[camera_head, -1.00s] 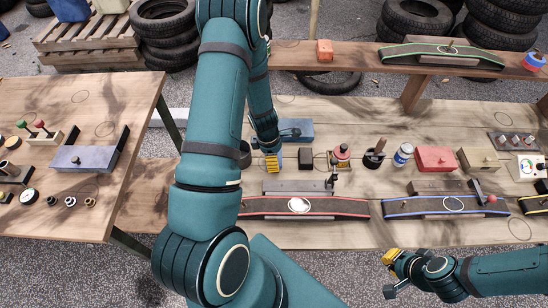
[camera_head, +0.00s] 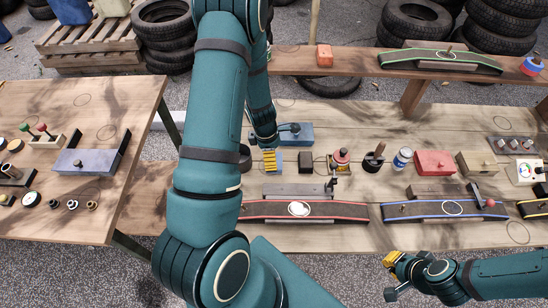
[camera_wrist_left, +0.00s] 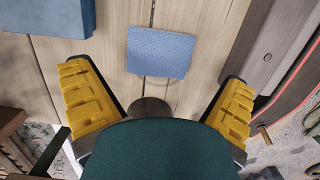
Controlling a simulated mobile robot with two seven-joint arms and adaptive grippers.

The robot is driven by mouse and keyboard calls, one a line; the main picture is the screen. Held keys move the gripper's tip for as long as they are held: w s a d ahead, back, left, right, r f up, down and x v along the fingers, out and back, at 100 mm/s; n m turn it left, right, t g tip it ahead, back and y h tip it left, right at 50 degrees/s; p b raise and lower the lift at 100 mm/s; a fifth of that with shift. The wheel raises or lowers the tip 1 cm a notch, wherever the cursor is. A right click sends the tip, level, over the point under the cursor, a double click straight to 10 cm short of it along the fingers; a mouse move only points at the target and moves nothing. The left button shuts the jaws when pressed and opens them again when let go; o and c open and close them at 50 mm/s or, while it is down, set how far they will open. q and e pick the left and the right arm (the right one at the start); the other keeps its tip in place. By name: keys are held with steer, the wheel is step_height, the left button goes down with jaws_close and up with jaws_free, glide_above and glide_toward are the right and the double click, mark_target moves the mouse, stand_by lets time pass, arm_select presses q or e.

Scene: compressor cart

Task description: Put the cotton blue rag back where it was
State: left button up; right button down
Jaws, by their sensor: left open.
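The blue rag (camera_wrist_left: 161,52) lies flat on the wooden bench as a small square in the left wrist view. In that view it sits ahead of my open left gripper (camera_wrist_left: 160,100), between the lines of its two yellow fingers and apart from both. In the head view my left gripper (camera_head: 269,161) is over the bench, and the rag is mostly hidden by it. My right gripper (camera_head: 392,275) is at the lower right, in front of the bench; its finger opening is unclear.
A blue-grey block (camera_head: 298,134) stands behind the left gripper; it also shows in the left wrist view (camera_wrist_left: 58,18). A red-edged belt (camera_head: 335,210) lies in front.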

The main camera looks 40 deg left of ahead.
arm_select(q)
step_height(320, 180, up, 8)
steer(key=p, duration=0.1)
steer(key=shift+s+a+f+p, duration=0.2)
steer(key=shift+s+a+p, duration=0.2)
steer(key=shift+a, duration=0.05)
